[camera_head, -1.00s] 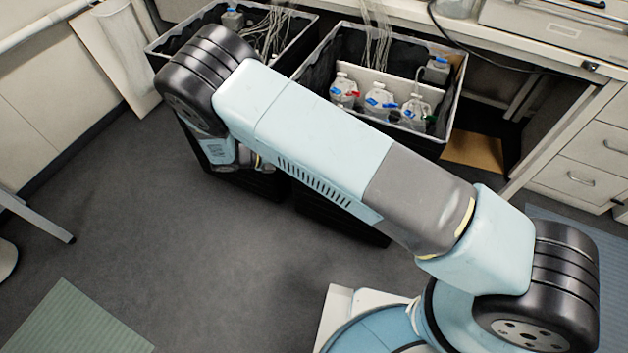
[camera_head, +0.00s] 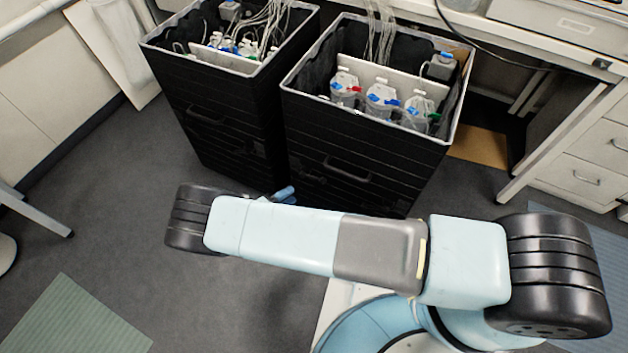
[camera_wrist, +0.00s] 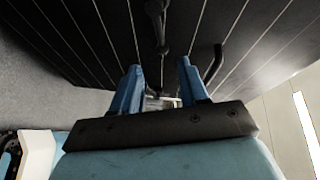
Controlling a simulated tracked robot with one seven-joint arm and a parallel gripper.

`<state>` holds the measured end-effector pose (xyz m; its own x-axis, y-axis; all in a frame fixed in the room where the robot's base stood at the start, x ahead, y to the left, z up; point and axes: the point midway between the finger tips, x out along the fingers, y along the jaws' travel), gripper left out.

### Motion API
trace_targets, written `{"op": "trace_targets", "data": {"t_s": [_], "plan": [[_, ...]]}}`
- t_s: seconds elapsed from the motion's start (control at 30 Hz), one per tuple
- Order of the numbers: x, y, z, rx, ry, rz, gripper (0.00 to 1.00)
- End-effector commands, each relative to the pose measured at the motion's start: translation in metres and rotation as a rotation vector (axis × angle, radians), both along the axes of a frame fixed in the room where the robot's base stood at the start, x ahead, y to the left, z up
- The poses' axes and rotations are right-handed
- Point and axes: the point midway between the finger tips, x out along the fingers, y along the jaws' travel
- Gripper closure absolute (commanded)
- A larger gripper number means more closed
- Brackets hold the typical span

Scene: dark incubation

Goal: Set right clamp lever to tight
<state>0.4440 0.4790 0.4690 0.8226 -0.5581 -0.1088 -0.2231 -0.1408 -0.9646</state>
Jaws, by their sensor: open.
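Three clear bottles stand in the right black bin (camera_head: 365,165), in front of a pale divider.
A left black bin (camera_head: 225,115) with more bottles and tubes stands beside the right one. Thin tubes hang into both bins. A bench (camera_head: 545,40) and drawers (camera_head: 590,160) are at the right.

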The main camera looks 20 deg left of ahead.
Motion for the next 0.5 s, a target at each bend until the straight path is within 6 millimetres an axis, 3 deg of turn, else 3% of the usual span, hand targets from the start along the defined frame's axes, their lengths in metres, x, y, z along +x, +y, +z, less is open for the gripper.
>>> {"op": "trace_targets", "data": {"t_s": [0.5], "plan": [[0.072, -0.049, -0.010, -0.001, -0.001, 0.002, 0.56]]}}
